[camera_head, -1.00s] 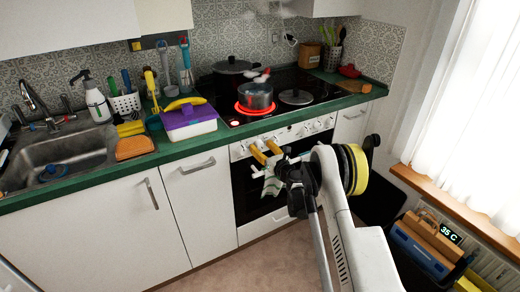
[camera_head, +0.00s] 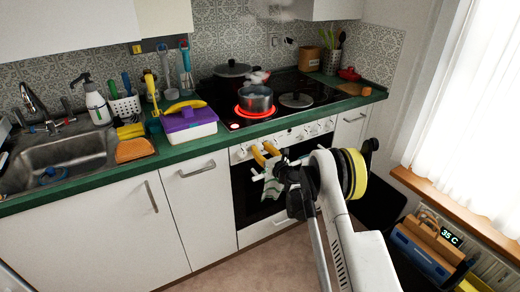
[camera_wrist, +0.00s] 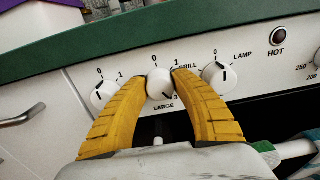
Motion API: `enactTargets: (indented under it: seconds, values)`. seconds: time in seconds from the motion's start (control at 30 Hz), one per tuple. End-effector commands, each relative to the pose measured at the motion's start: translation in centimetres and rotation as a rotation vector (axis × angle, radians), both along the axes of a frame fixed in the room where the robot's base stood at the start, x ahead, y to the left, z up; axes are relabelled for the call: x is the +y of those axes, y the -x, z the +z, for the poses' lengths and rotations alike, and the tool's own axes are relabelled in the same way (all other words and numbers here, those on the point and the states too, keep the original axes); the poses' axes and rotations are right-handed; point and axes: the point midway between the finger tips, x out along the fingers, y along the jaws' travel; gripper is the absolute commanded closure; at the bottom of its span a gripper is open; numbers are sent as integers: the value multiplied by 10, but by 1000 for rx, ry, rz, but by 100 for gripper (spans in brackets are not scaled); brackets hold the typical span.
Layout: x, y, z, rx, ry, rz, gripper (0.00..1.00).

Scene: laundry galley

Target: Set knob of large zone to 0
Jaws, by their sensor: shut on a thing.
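The large zone knob (camera_wrist: 160,84) is white and round, above the word LARGE in the wrist view. Its dark pointer mark is toward the lower right, near the 3, away from the 0 at the top. My gripper (camera_wrist: 161,76) is shut on this knob, with one yellow finger on each side. In the head view my gripper (camera_head: 263,151) is at the oven's control panel, and its fingers hide part of the knobs there. A burner glows red under a pot (camera_head: 255,98) on the black cooktop (camera_head: 292,86).
Other knobs flank the held one: a left knob (camera_wrist: 104,94) and the lamp knob (camera_wrist: 219,78). The green counter edge (camera_wrist: 130,35) runs above the panel. A purple-lidded box (camera_head: 189,121) stands left of the cooktop.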

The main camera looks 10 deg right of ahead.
Motion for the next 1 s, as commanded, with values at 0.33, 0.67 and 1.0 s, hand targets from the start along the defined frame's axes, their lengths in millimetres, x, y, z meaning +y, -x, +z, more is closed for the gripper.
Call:
enactTargets:
  seconds: [0.33,0.67,1.0]
  values:
    - [1,0,0,-69,212,0,98]
    - [1,0,0,-166,511,0,98]
    - [2,0,-1,-265,817,0,98]
